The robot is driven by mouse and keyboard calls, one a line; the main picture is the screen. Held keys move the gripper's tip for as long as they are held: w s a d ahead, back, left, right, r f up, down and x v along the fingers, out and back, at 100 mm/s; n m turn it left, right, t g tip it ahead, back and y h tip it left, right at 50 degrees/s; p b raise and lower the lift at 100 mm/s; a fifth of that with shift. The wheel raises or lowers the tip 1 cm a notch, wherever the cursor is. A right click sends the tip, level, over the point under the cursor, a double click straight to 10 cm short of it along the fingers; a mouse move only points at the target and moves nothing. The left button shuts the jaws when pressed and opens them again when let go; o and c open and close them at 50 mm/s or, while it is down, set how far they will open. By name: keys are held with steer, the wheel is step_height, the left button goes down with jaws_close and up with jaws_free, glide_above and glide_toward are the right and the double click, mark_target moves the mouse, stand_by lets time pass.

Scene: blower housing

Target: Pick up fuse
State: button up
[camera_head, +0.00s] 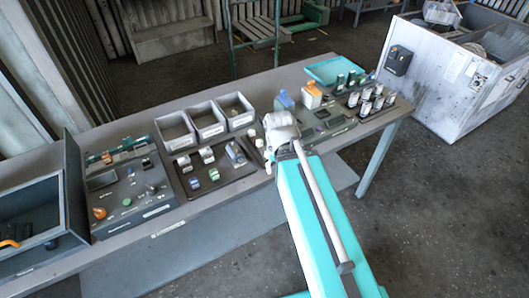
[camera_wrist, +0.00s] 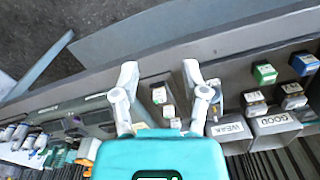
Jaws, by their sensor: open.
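My gripper (camera_wrist: 158,76) is open in the wrist view, with its two pale fingers apart and nothing held. In the head view, my gripper (camera_head: 271,158) is above the workbench's middle, and the arm hides part of it. Between the fingers in the wrist view, lower down, are a small pale part with a dark face (camera_wrist: 159,94) and a smaller white part (camera_wrist: 168,111) on a dark strip. Small white parts (camera_head: 258,143) show just left of the gripper in the head view. I cannot tell which of these is the fuse.
Left of the gripper, a dark tray (camera_head: 235,176) holds several small parts. Grey bins (camera_head: 207,122) stand behind it, two labelled in the wrist view. A control panel (camera_head: 128,190) and open cabinet (camera_head: 35,222) are further left. Rows of upright cylinders (camera_head: 366,106) stand right.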

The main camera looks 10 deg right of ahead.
steer(key=shift+o, duration=0.6)
steer(key=shift+d, duration=0.1)
steer(key=w+d+r+m+p, duration=0.1)
steer(key=w+r+m+p, duration=0.2)
steer(key=w+m, duration=1.1)
steer(key=shift+w+r, duration=0.25)
steer(key=shift+w, duration=0.8)
steer(key=shift+f, duration=0.1)
step_height(320, 180, down, 8)
steer(key=b, duration=0.8)
steer(key=shift+f, duration=0.25)
steer(key=shift+f, duration=0.1)
steer(key=shift+f+b, duration=2.5)
steer(key=shift+b, duration=0.25)
